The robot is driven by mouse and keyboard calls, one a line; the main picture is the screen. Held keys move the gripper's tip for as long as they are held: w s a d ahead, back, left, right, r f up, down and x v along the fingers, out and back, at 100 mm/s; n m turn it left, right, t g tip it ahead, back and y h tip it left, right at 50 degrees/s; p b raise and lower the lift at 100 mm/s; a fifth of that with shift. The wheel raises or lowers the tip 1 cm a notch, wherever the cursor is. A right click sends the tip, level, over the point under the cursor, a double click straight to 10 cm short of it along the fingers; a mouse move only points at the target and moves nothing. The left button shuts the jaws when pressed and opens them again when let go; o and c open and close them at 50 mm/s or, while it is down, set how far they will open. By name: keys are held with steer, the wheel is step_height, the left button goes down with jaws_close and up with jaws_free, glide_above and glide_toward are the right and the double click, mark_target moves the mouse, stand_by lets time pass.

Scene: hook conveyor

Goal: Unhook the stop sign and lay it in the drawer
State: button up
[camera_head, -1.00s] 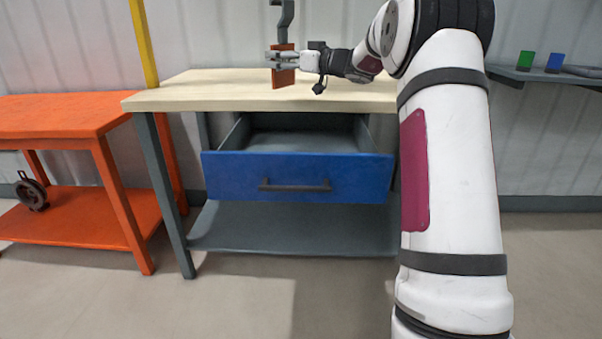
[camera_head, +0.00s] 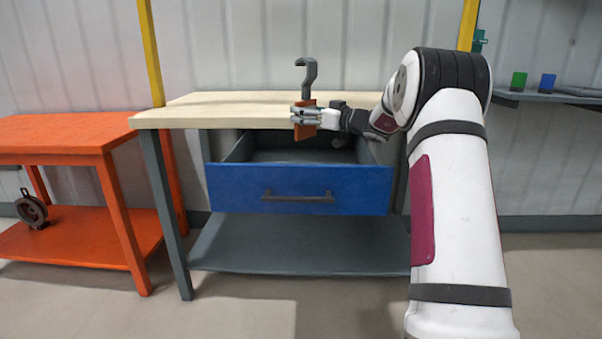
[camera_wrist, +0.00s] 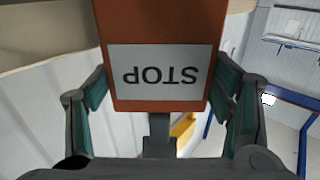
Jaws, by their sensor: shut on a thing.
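The stop sign (camera_head: 303,132) is an orange-brown plate with a dark grey hook (camera_head: 309,74) rising from its top. My gripper (camera_head: 297,116) is shut on the sign and holds it upright, overlapping the tabletop's front edge and the drawer opening. In the wrist view, the sign (camera_wrist: 160,28) sits between the two fingers, with a white STOP label reading upside down. The drawer (camera_head: 235,188) has a blue front with a dark handle and is pulled open under the tabletop. Its inside is partly hidden by the front panel and my arm.
The pale tabletop (camera_head: 215,110) is clear. An orange bench (camera_head: 50,135) stands at the left, with a dark round part (camera_head: 31,210) on its lower shelf. A wall shelf (camera_head: 545,98) at the right holds a green block (camera_head: 518,82) and a blue block (camera_head: 547,83).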

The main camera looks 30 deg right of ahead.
steer(key=shift+f, duration=0.2)
steer(key=o, duration=1.6)
steer(key=shift+v, duration=3.8)
steer(key=shift+a, duration=0.1)
